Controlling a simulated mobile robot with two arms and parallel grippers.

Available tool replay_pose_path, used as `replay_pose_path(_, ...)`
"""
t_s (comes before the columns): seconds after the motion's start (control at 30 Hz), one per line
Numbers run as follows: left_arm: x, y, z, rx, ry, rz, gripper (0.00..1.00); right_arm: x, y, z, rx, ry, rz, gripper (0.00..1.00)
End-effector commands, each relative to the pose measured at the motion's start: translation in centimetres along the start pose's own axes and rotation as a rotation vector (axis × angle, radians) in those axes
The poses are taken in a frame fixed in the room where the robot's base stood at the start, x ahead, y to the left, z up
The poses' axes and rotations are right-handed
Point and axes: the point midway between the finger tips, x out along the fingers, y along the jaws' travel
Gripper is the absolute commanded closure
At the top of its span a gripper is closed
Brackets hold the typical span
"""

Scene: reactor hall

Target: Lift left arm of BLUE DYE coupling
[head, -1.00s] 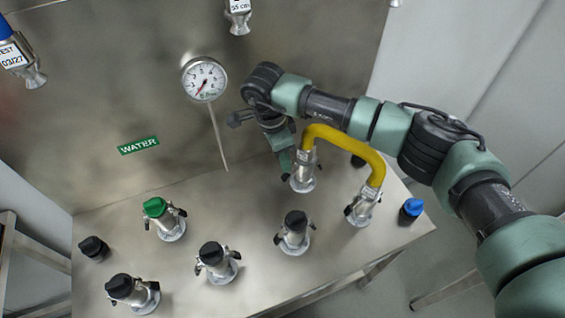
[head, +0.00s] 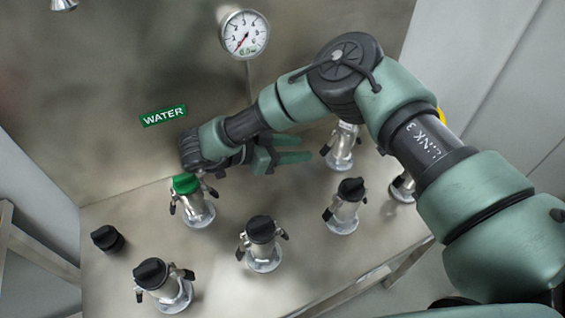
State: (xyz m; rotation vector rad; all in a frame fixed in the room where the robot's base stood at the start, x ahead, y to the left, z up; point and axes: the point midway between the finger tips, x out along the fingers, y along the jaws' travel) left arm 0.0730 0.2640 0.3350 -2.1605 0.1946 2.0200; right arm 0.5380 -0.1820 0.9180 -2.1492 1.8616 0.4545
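My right gripper (head: 302,149) hangs above the steel table, behind the green-capped coupling and left of a silver coupling (head: 341,150) with side arms. Its two green fingers point right with a gap between them, and nothing shows in the gap. The silver coupling's top is partly hidden by my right arm. Another coupling (head: 403,188) is mostly hidden behind that arm. No readable BLUE DYE label shows, so I cannot tell which coupling bears that name. My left gripper is not in view.
A green-capped coupling (head: 194,203) stands below the WATER label (head: 164,115). Black-capped couplings (head: 262,245), (head: 345,208) and (head: 164,287) stand in front. A black cap (head: 107,238) lies left. A gauge (head: 245,35) is on the back panel. The yellow hose (head: 441,116) is mostly hidden.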

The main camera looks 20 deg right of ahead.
Motion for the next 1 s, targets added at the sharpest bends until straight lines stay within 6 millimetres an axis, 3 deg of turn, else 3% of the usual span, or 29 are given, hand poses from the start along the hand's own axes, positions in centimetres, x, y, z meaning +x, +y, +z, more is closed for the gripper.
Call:
replay_pose_path(0.27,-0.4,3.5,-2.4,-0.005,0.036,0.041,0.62,3.3,0.2,-0.6,0.010,0.025,0.009,0.60)
replay_pose_path(0.4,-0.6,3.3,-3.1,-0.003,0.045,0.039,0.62,5.5,0.2,-0.6,0.008,0.023,0.008,0.60)
replay_pose_path(0.6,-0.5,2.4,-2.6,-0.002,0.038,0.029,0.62,7.7,0.1,-0.5,0.008,0.022,0.005,0.60)
replay_pose_path(0.93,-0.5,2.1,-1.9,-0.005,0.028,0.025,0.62,8.1,0.1,-0.6,0.008,0.023,0.002,0.60)
replay_pose_path(1.0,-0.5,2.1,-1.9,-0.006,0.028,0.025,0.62,8.1,0.1,-0.6,0.008,0.023,0.002,0.77)
